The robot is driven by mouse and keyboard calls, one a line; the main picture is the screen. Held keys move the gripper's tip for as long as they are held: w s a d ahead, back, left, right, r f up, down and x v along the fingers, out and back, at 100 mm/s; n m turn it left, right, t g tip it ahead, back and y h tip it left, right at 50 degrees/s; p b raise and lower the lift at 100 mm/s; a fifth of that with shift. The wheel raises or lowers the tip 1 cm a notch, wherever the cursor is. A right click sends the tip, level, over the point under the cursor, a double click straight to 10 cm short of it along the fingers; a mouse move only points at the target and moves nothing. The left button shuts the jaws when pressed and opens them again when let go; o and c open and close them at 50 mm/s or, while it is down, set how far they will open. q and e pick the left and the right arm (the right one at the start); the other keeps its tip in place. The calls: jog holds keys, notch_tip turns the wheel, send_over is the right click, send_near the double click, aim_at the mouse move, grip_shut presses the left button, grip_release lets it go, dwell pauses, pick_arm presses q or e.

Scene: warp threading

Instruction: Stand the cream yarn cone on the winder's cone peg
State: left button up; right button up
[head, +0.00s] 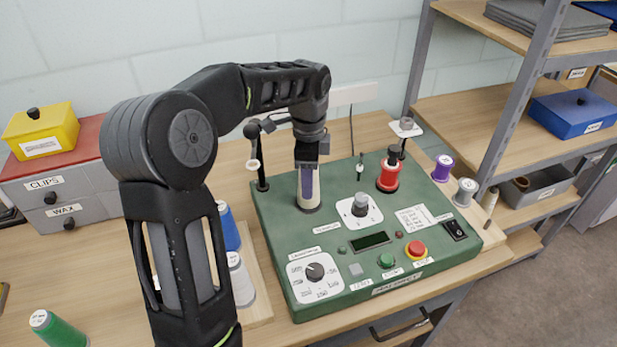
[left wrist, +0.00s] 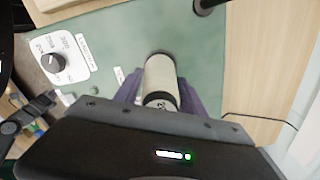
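The cream yarn cone (head: 309,204) stands upright at the back left of the green winder (head: 278,258), its base in a dark round seat. The peg itself is hidden inside or under it. My left gripper (head: 308,180) reaches down from above, its purple fingers on either side of the cone. In the left wrist view, the cone (left wrist: 160,78) sits between the purple fingers (left wrist: 160,92), which appear to press its sides.
A red spool (head: 388,176) stands on the winder's right part. A thin dark post (head: 262,170) rises close left of the cone. Blue (head: 230,230), white (head: 240,280) and green (head: 55,328) cones stand at left. A shelf rack (head: 510,100) borders the right.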

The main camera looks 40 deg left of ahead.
pick_arm(q)
jog(key=o, duration=0.5)
jog(key=shift+o, duration=0.2)
notch_tip(320, 180, up, 8)
jog(key=shift+f, duration=0.1)
dwell(0.7)
